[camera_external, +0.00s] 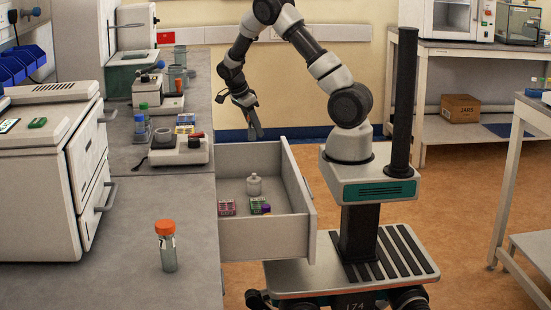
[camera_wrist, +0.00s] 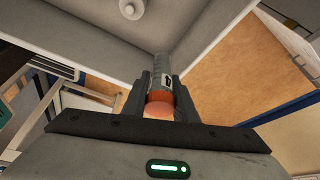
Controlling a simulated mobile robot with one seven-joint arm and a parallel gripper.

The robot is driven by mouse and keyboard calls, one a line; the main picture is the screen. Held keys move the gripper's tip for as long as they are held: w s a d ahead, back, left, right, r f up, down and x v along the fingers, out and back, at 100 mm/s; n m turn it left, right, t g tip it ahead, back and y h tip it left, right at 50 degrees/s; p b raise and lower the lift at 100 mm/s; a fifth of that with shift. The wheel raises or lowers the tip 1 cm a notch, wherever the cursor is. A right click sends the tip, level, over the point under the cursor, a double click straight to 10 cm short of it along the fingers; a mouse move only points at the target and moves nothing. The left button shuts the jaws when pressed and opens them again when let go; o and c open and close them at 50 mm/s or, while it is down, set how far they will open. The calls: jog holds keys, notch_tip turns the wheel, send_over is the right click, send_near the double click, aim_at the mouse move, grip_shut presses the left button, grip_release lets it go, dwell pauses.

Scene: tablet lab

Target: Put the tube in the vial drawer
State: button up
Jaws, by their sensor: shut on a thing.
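My gripper (camera_external: 254,122) is above the far side of the open drawer (camera_external: 265,237), pointing down. In the wrist view its fingers (camera_wrist: 160,92) are shut on a tube (camera_wrist: 159,68) with an orange-red cap (camera_wrist: 159,105). The cap is nearest the camera and the grey body points away, towards a corner of the drawer's walls. The tube is hard to make out in the external view. Inside the drawer are a white bottle (camera_external: 254,185), a pink-topped rack (camera_external: 227,207) and a green-and-purple item (camera_external: 260,206).
An orange-capped vial (camera_external: 167,250) stands on the counter (camera_external: 120,285) at the front left. A small bench device (camera_external: 180,150) and several colored tubes stand on the counter behind. A white machine (camera_external: 45,170) is at left. The drawer's front and middle floor have free room.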

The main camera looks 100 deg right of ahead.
notch_tip(320, 180, down, 17)
jog(key=b, duration=0.4)
jog(key=shift+f, duration=0.15)
jog(key=shift+f, duration=0.2)
jog(key=o, duration=1)
jog(key=r+p, duration=0.1)
jog(key=r, duration=0.2)
jog(key=r+p, duration=0.1)
jog(key=r, duration=0.2)
jog(key=w+r, duration=0.1)
jog(key=r, duration=0.3)
jog(key=shift+a+r+p, duration=0.1)
jog(key=shift+a+p, duration=0.15)
jog(key=shift+p, duration=0.15)
